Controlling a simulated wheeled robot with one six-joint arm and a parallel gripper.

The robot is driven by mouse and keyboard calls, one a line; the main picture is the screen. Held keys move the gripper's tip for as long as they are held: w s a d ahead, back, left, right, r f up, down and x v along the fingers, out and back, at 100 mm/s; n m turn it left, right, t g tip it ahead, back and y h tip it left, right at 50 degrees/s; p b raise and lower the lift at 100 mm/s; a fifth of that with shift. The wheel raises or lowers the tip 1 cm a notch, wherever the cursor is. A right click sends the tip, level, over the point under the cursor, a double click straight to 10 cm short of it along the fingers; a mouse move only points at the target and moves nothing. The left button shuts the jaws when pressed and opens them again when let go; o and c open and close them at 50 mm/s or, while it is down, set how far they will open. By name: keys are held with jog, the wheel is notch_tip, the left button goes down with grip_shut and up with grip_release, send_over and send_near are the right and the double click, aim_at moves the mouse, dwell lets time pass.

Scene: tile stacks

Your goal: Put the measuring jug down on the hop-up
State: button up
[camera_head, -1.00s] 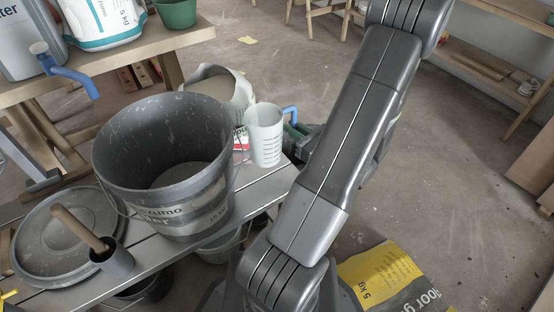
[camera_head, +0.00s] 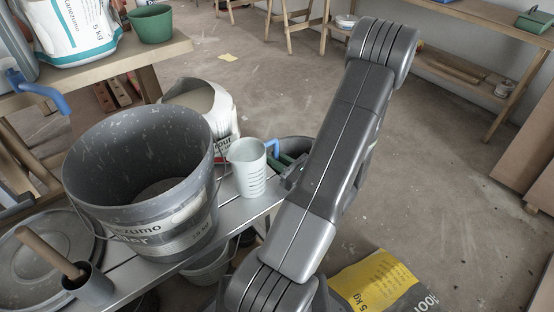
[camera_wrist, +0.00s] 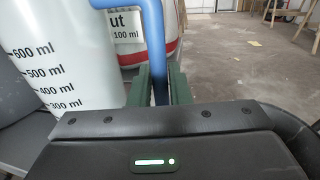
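The measuring jug (camera_head: 248,168) is pale and translucent, with a blue handle (camera_head: 272,148) on its right side. It is upright over the right end of the hop-up (camera_head: 230,222), a grey slatted metal platform. I cannot tell whether its base touches the slats or hangs just above them. My gripper (camera_head: 286,162) is at the handle, partly hidden by my arm. In the wrist view the green fingers (camera_wrist: 158,92) stand on both sides of the blue handle and look shut on it. The jug (camera_wrist: 62,55) fills the left there, with its ml marks showing.
A large grey bucket (camera_head: 150,235) stands on the hop-up left of the jug. A lid (camera_head: 40,265) and a pot with a wooden handle (camera_head: 92,288) are further left. A white tub (camera_head: 222,110) is behind the jug. A yellow-labelled bag (camera_head: 375,282) lies on the floor at right.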

jog(key=shift+o, duration=1.4)
jog(key=shift+r, duration=0.15)
jog(key=shift+s+d+r, duration=0.1)
jog(key=shift+s+d, duration=0.05)
jog(key=p+v, duration=0.2)
jog(key=v, duration=0.9)
jog(key=shift+s+d, duration=0.2)
